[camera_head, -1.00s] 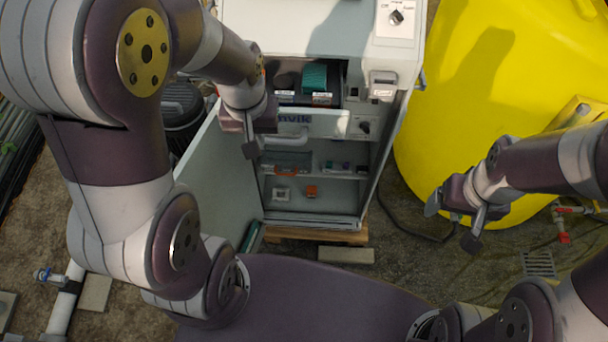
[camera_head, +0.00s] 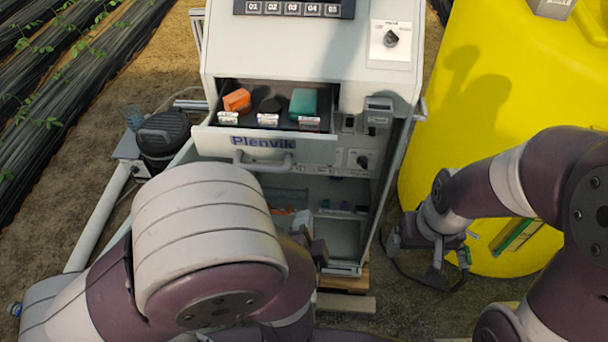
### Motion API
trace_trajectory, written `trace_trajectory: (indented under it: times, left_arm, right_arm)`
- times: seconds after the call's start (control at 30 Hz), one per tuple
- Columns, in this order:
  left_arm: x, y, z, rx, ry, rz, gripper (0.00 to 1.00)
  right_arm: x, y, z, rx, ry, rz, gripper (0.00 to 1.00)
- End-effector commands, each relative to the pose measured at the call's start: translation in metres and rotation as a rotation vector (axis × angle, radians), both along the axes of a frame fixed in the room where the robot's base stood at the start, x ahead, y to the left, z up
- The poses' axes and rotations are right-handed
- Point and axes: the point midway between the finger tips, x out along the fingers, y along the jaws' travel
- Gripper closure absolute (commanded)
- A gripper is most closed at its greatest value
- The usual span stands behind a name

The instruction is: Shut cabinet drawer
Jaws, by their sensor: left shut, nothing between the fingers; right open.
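The cabinet drawer (camera_head: 318,150) stands pulled out of the grey cabinet, its front panel marked "Plenvik" and carrying a curved bar handle (camera_head: 264,165). Inside lie an orange item (camera_head: 237,99), a dark round item (camera_head: 270,104) and a teal item (camera_head: 303,102), with small labels in front. My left gripper (camera_head: 312,245) is shut and empty, below and to the right of the handle, before the open lower compartment; my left arm hides part of it. My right gripper (camera_head: 418,258) is open and empty, right of the cabinet and apart from the drawer.
The lower cabinet door (camera_head: 183,155) is swung open at left, largely hidden by my arm. A yellow tank (camera_head: 480,90) stands close on the right. A dark canister (camera_head: 164,137) and white pipe (camera_head: 97,222) are at left.

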Motion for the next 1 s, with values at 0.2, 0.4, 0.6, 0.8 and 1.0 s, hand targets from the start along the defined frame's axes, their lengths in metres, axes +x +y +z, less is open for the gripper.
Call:
trace_trajectory:
  times: [0.2,0.4,0.6,0.8,1.0]
  left_arm:
    - [-0.029,0.007,0.024,0.329,-0.314,-0.051,1.0]
    - [-0.006,0.01,0.028,0.346,-0.328,-0.038,1.0]
    - [0.038,0.007,0.029,0.344,-0.328,-0.039,1.0]
    - [0.079,0.006,0.029,0.344,-0.328,-0.042,1.0]
    - [0.103,0.004,0.028,0.342,-0.328,-0.045,1.0]
  right_arm:
    - [0.0,0.0,-0.015,0.0,0.0,0.0,0.16]
    - [0.0,0.0,-0.01,0.0,0.0,0.0,0.16]
    - [0.0,0.0,-0.005,0.0,0.0,0.0,0.16]
    - [0.0,0.0,0.001,0.0,0.0,0.0,0.16]
    - [0.0,0.0,0.005,0.0,0.0,0.0,0.16]
